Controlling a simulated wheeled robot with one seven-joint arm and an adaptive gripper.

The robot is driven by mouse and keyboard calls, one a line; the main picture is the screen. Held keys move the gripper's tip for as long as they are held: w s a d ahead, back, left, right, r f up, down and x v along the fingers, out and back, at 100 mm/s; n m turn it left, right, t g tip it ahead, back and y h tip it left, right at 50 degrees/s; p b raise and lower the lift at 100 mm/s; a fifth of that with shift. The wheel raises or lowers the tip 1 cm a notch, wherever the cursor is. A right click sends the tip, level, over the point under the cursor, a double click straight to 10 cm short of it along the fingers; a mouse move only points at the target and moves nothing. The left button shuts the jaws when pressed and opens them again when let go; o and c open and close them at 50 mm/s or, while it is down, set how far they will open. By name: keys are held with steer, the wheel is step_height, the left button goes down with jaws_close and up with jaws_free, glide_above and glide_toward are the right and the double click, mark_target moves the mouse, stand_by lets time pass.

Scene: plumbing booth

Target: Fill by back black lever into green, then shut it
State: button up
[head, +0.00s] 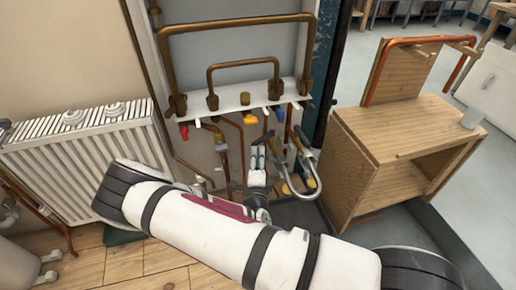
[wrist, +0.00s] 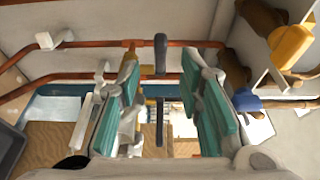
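My gripper (head: 257,160) is in front of the pipe wall, below the valve row. In the wrist view its two teal-padded fingers (wrist: 162,105) stand apart. A black lever (wrist: 160,55) shows upright in the gap, with clear space on both sides; a black piece (wrist: 160,120) shows below it. I cannot tell whether these are one lever or two. In the head view, a black lever (head: 270,137) is just above my gripper, and another dark handle (head: 303,137) is to its right. A dark green object (head: 122,236) lies on the floor, mostly hidden by my arm.
Copper pipes (head: 235,24) and a white valve shelf (head: 240,103) with red (head: 184,131) and yellow (head: 250,118) handles are above my gripper. A looped hose (head: 317,183) hangs close on the right. A radiator (head: 85,145) is left; a wooden cabinet (head: 400,125) is right.

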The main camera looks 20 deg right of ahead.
steer(key=v, duration=0.5)
stand_by(0.5)
